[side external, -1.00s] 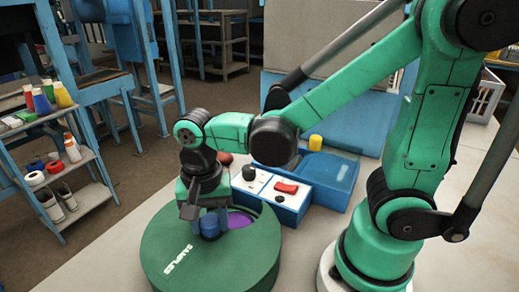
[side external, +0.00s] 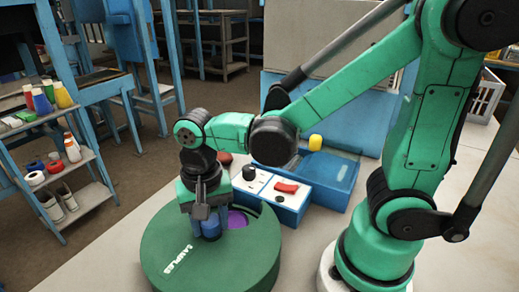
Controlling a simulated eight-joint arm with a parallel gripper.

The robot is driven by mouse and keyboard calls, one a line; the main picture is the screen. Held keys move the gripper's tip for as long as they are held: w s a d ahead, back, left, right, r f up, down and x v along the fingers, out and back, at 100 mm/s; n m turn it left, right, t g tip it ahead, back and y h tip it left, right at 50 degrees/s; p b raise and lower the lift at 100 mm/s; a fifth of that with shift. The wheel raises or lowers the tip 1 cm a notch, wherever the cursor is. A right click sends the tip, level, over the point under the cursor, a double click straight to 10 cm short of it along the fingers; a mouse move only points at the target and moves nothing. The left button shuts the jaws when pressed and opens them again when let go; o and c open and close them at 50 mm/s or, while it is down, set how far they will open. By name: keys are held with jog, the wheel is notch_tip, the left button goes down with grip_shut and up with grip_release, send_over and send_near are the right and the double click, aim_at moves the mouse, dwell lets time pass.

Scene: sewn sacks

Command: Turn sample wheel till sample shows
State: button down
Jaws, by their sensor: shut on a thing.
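The sample wheel (side external: 245,268) is a round green drum with "SAMPLES" in white on its top. A blue knob (side external: 210,227) stands on the top. My gripper (side external: 209,214) points down over the knob and is shut on it; its fingers hide much of the knob. A purple patch (side external: 237,219) shows in an opening in the top, just right of the knob. My gripper hides part of that opening's left side, so I cannot tell how much purple lies behind it.
A blue and white control box (side external: 282,190) with a red switch and black knob stands close behind the drum. A shelf with bottles and tape rolls (side external: 62,165) is at left. The pale bench is clear at front left.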

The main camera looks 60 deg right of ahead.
jog(key=shift+n, duration=6)
jog(key=shift+c, duration=1.8)
grip_release()
jog(key=shift+r, duration=2.8)
